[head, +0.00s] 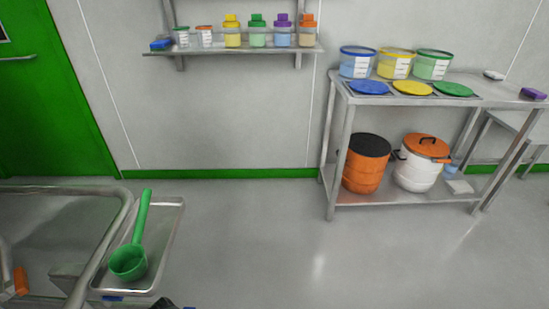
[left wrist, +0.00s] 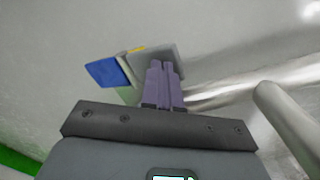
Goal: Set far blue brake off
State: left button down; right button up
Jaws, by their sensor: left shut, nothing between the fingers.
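A flat blue tab (left wrist: 106,73), which looks like a brake pedal, shows in the left wrist view, to the left of my fingertips. A thin yellow strip (left wrist: 136,50) shows beside it, along a grey metal plate (left wrist: 176,60). My left gripper (left wrist: 162,66) has purple fingers close together, with nothing between them. The fingertips overlap the grey plate in the picture; I cannot tell if they touch it. They appear apart from the blue tab. In the head view a small blue piece (head: 112,298) shows below a tray; I cannot tell whether it is the same brake. My right gripper is not in view.
Metal tubes (left wrist: 285,112) run close on the right in the left wrist view. In the head view a steel tray (head: 165,235) holds a green scoop (head: 130,258) beside a tubular frame (head: 105,240). A steel table (head: 400,97) stands at the right. Open floor lies between.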

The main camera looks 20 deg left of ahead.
pick_arm(q)
jog(key=shift+f, duration=1.2)
notch_tip(320, 180, up, 9)
jog(key=p, duration=0.9)
jog(key=shift+p, duration=0.35)
jog(key=shift+r, duration=0.1)
